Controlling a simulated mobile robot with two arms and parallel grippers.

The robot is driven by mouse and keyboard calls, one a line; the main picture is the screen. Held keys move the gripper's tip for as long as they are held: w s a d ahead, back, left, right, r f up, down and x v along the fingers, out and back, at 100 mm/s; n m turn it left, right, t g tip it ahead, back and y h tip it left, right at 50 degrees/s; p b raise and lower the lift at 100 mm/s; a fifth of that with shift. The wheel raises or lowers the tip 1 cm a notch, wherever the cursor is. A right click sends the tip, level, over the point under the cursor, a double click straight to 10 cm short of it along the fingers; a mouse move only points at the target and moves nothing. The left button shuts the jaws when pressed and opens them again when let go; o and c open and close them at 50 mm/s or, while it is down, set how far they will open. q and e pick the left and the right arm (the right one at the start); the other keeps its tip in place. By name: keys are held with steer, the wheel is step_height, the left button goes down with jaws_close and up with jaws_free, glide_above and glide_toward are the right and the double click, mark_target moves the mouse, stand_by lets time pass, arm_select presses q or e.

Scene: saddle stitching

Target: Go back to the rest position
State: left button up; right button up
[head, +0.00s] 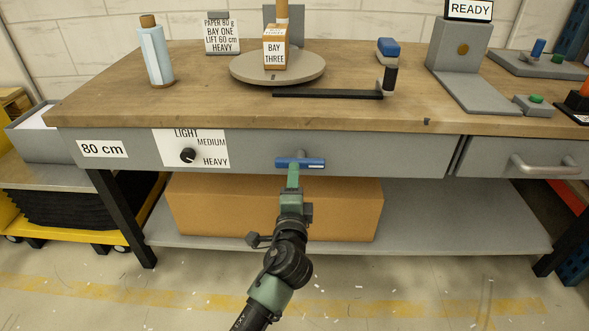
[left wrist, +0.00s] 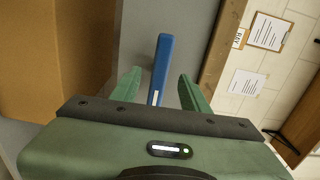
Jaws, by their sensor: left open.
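My left gripper (head: 293,177) is at the front of the workbench, just below a blue bar handle (head: 300,163) on the grey front panel. In the left wrist view its two green fingers (left wrist: 158,76) stand apart, with the blue handle (left wrist: 162,62) showing between them. A gap shows on each side of the handle, so the fingers are open and not gripping it. I cannot tell how far the fingertips reach past the handle. My right gripper is not in view.
The workbench top (head: 200,100) overhangs the panel above the gripper. A dial (head: 188,155) is to the left and a grey drawer handle (head: 545,167) to the right. A cardboard box (head: 220,210) sits on the lower shelf (head: 460,220). The floor in front is clear.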

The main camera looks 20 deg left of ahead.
arm_select(q)
steer(key=v, duration=0.2)
steer(key=shift+s, duration=0.3)
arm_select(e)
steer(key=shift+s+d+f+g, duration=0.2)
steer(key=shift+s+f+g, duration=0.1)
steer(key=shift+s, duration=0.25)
